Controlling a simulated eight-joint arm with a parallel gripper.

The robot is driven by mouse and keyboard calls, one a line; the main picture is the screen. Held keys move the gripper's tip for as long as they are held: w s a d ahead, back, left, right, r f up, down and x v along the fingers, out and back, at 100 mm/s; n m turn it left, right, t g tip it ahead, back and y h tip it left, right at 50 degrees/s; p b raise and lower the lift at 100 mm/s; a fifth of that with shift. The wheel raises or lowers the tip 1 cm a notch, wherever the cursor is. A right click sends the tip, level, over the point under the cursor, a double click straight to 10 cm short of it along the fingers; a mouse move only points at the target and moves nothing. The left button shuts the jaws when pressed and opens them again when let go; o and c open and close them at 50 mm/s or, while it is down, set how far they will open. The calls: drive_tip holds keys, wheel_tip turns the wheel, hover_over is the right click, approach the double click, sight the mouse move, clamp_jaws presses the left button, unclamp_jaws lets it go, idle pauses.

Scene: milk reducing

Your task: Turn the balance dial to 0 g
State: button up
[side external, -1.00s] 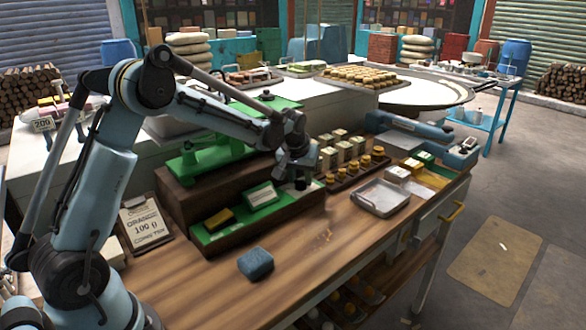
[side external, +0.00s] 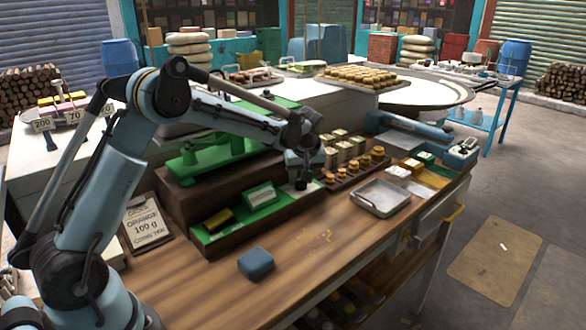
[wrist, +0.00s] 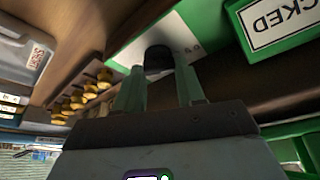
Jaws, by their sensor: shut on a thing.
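The dark round dial (wrist: 158,60) sits on a pale panel at the right end of the green front strip (side external: 225,232). My gripper (wrist: 158,75) points down at the dial, with one green finger on each side of it, shut on it. In the side external view my gripper (side external: 301,183) is over the right end of the strip and mostly hides the dial. The dial's reading is too small and covered to tell.
A green-framed sign (side external: 262,196) stands just left of my gripper. Several yellow-topped weights (side external: 365,162) stand in a rack to the right. A metal tray (side external: 380,198) and a blue block (side external: 256,264) lie on the counter. The front counter is mostly clear.

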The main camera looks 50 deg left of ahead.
drive_tip(key=o, duration=0.8)
drive_tip(key=shift+c, duration=0.2)
drive_tip(key=v, duration=1.2)
drive_tip(key=shift+s+r, duration=0.1)
drive_tip(key=s+d+f+m+t+h, duration=0.1)
drive_tip(key=s+d+m, duration=0.3)
drive_tip(key=s, duration=0.6)
drive_tip(key=s+d+f+m+t+h, duration=0.2)
drive_tip(key=s+d+m+t+h, duration=0.1)
drive_tip(key=s+m, duration=0.5)
drive_tip(key=s+d+t, duration=0.1)
drive_tip(key=s+d, duration=0.1)
drive_tip(key=shift+s+d, duration=0.25)
drive_tip(key=shift+s, duration=0.1)
